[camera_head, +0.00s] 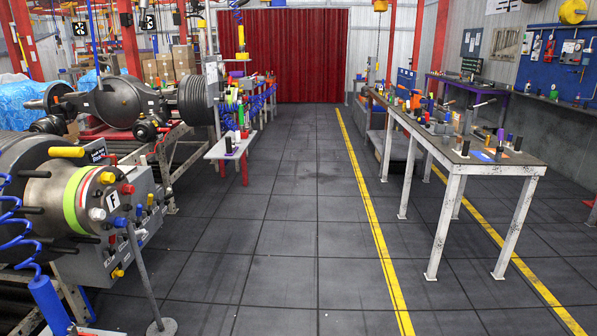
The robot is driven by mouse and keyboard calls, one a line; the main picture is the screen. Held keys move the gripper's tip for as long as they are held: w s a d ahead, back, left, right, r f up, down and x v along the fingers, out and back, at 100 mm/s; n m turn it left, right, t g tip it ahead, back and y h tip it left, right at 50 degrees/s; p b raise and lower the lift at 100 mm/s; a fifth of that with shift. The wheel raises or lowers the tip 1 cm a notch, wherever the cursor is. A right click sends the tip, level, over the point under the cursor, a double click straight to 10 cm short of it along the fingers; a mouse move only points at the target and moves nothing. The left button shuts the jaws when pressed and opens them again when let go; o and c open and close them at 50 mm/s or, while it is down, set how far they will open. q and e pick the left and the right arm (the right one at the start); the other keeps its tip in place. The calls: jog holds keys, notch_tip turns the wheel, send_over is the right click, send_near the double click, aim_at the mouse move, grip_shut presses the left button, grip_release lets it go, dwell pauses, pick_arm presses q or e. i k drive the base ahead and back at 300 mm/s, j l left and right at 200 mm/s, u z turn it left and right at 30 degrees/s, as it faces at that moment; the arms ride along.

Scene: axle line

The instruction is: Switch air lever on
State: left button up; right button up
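I cannot tell for sure which part is the air lever. At the left is a machine with a grey control box (115,245), which carries several small red, blue, yellow and white knobs or fittings. A yellow handle (67,152) sticks out at the top of the drum beside it. A yellow fitting (118,273) sits low on the box. The lettering on the box is too small to read. Neither of my grippers is in view.
A blue coiled hose (15,225) and a blue cylinder (47,303) are at the lower left. A thin post (141,275) stands on the floor before the box. A white workbench (450,157) with tools stands right. The tiled floor (280,230) between is clear.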

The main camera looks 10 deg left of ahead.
aim_at(112, 238)
jog(key=i+u, duration=0.25)
jog(key=i, duration=0.3)
jog(key=i+u, duration=0.25)
jog(key=i, duration=0.3)
jog(key=i+l+u, duration=0.2)
jog(key=i, duration=0.3)
jog(key=i+u, duration=0.4)
jog(key=i+l+u, duration=0.2)
jog(key=u, duration=0.2)
jog(key=i+l+u, duration=0.55)
jog(key=u, duration=0.2)
jog(key=i+z, duration=0.3)
jog(key=i+j+z, duration=0.1)
jog(key=i+z, duration=0.2)
jog(key=i, duration=0.1)
